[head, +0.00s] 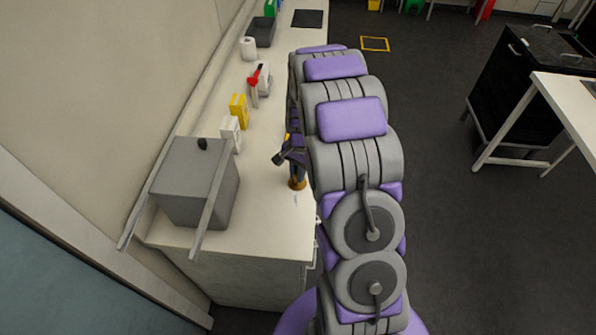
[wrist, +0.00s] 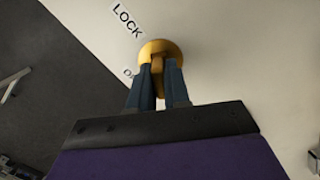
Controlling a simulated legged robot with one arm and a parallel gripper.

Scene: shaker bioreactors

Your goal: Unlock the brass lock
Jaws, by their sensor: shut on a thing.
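The brass lock (wrist: 160,47) is a round golden disc on the white surface, with a narrow brass piece standing out from it. In the wrist view the word LOCK is printed beside it, and a second, partly hidden label shows below that. My gripper (wrist: 157,68) is shut on the narrow brass piece, with a dark blue finger on each side of it. In the head view the brass lock (head: 297,184) shows on the right edge of the counter top, with my gripper (head: 297,174) directly over it.
The white counter (head: 270,215) runs along the wall. A grey box (head: 188,185) with two bars stands left of the lock. Yellow (head: 239,111) and white (head: 230,133) cartons stand behind it.

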